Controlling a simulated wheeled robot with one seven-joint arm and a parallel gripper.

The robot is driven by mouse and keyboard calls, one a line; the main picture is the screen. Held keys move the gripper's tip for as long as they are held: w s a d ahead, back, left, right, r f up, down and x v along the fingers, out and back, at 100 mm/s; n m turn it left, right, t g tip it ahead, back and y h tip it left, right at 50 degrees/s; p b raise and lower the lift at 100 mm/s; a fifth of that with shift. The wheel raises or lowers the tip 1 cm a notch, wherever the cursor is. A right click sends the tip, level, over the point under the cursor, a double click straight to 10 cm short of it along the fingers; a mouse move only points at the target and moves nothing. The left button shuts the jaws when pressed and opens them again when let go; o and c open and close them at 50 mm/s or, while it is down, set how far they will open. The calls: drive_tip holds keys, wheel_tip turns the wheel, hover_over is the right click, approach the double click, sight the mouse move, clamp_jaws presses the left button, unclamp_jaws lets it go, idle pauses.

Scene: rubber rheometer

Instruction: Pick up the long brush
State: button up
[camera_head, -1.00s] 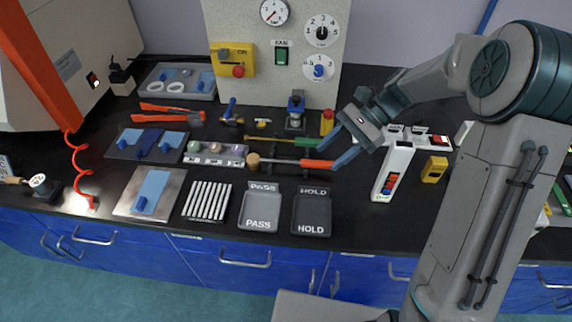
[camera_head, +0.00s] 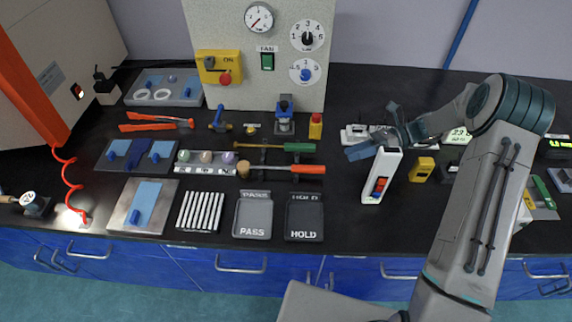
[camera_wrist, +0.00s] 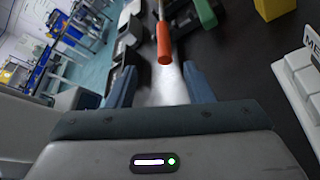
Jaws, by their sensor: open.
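Two long-handled tools lie side by side across a rack on the black bench. The nearer has a tan round head, a thin rod and an orange handle (camera_head: 308,169), and looks like a brush. The farther has a green handle (camera_head: 300,147) and a brass-coloured end. My gripper (camera_head: 374,130) is open and empty, right of both handle ends. In the wrist view my gripper (camera_wrist: 160,72) shows its two blue fingers apart. The orange handle's end (camera_wrist: 165,48) is ahead of the gap between them, and the green handle (camera_wrist: 205,14) is to its right.
A white upright device (camera_head: 382,175) stands close by my gripper, with a yellow box (camera_head: 421,169) to its right. PASS (camera_head: 253,217) and HOLD (camera_head: 304,218) trays lie in front of the tools. A small yellow-and-red block (camera_head: 316,126) stands behind the green handle.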

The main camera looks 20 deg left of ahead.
drive_tip(key=p, duration=0.1)
approach(310, 167)
drive_tip(key=x, duration=0.4)
drive_tip(key=shift+a+f, duration=0.15)
drive_tip(key=shift+f, duration=0.15)
drive_tip(key=shift+w+p+x, duration=0.2)
drive_tip(key=shift+p+x, duration=0.6)
drive_tip(key=shift+x, duration=2)
drive_tip(key=shift+f, duration=0.1)
clamp_jaws()
